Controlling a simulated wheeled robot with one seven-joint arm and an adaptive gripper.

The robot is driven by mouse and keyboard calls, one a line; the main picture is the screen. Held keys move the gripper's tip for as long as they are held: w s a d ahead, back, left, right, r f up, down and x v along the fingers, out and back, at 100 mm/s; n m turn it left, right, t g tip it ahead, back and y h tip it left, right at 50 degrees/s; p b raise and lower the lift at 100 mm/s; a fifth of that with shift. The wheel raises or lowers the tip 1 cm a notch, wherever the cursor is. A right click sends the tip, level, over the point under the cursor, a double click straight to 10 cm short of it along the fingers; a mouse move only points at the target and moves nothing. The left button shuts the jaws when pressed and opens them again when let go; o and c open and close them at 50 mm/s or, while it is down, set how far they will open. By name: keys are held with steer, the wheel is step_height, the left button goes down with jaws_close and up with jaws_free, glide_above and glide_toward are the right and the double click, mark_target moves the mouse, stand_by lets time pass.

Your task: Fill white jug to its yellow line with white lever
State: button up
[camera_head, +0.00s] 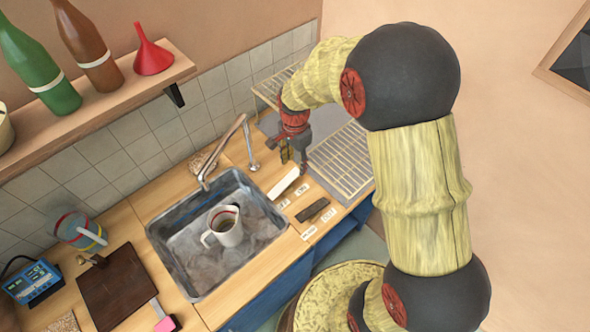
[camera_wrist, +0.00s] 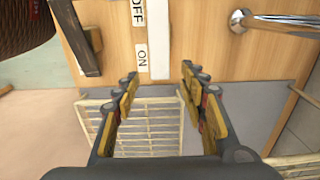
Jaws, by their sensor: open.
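The white jug (camera_head: 228,238) stands in the metal sink, its handle to the left. A dark red band shows at its rim; I cannot make out a yellow line or the water level. The white lever (camera_head: 284,183) lies on the counter right of the sink, beside the OFF and ON labels. In the wrist view the white lever (camera_wrist: 159,40) runs down past both labels, its near end between my fingertips. My gripper (camera_wrist: 159,76) is open and empty; in the head view my gripper (camera_head: 300,168) is just beyond the lever's far end.
The tap (camera_head: 222,150) reaches over the sink (camera_head: 165,240); I cannot tell whether water runs. A dark lever (camera_head: 313,209) lies parallel in front of the white one, and shows in the wrist view (camera_wrist: 75,35). A wire rack (camera_head: 345,160) is on the right. A cutting board (camera_head: 118,285) lies left.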

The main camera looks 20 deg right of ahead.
mark_target(295, 173)
steer(key=shift+f, duration=2.25)
jaws_close()
